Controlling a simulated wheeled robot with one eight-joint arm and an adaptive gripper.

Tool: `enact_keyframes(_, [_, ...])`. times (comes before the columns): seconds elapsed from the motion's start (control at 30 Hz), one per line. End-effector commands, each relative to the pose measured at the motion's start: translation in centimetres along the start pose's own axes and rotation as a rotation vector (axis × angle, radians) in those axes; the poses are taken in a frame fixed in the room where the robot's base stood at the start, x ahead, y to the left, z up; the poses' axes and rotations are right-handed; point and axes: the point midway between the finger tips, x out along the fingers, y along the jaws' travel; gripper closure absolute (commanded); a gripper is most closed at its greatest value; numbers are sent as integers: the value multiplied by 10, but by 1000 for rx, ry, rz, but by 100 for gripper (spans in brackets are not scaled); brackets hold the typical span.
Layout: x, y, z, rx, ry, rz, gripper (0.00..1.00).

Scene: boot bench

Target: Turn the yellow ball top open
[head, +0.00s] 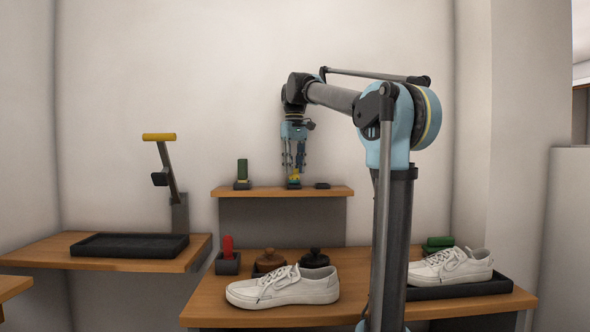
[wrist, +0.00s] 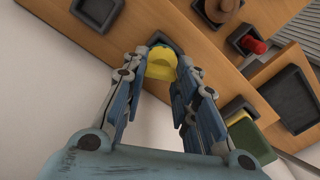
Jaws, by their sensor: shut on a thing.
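The yellow ball top (head: 294,175) is on the raised wooden shelf, above a small dark base. In the wrist view the yellow ball top (wrist: 161,63) sits between my fingers at their tips. My gripper (head: 294,172) points straight down from above the shelf and is shut on the yellow ball top. In the wrist view my gripper (wrist: 160,72) has one finger on each side of the ball. The fingers hide part of the ball in the head view.
A green block (head: 242,169) in a dark holder stands left of my gripper on the shelf (head: 335,191). A small dark socket (head: 322,185) lies to the right. Below, the bench holds a white shoe (head: 283,287), a red-handled item (head: 228,248) and dark-based knobs (head: 271,259).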

Motion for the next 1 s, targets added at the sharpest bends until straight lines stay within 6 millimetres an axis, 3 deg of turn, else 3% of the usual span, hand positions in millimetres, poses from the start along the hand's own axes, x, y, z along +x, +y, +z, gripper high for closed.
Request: enact_keyframes(1.0, [0,0,0,-915,0,1,97])
